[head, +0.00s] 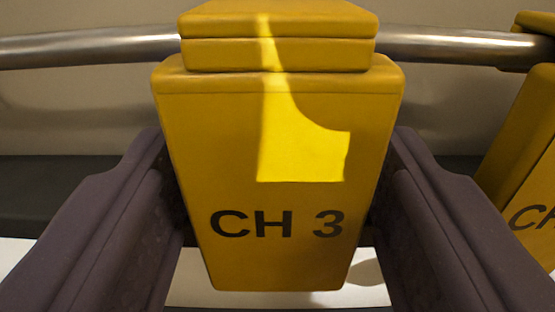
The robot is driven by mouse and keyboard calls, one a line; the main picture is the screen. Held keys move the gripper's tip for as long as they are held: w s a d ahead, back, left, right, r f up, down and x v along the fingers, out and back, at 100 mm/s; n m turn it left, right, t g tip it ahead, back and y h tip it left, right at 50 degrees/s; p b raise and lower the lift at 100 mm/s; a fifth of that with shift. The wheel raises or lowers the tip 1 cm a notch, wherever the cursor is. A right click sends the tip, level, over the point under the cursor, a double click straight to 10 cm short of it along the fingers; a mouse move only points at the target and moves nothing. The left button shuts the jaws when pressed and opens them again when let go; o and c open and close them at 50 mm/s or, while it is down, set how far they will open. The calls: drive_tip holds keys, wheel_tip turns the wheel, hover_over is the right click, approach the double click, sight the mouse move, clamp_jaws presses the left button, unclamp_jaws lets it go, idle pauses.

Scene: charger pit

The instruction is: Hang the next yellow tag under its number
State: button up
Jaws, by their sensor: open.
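A yellow tag marked "CH 3" (276,205) fills the middle of the head view. Its stepped top part (278,40) sits in front of a metal rail (88,47), apparently hanging on it. My gripper (280,240) is open, with one dark finger on each side of the tag. The fingers stand close to the tag's sides; I cannot tell whether they touch it. The rail behind the tag's top is hidden.
A second yellow tag with partly visible lettering "CH" (530,170) hangs at the right edge, cut off by the frame. The rail continues right (465,45) to it. A pale wall lies behind, with a dark band and white surface below. The rail left of the tag is bare.

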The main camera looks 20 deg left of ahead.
drive_tip(key=c, duration=0.7)
drive_tip(key=shift+r+p, duration=0.65)
drive_tip(key=shift+r, duration=0.3)
drive_tip(key=v, duration=1)
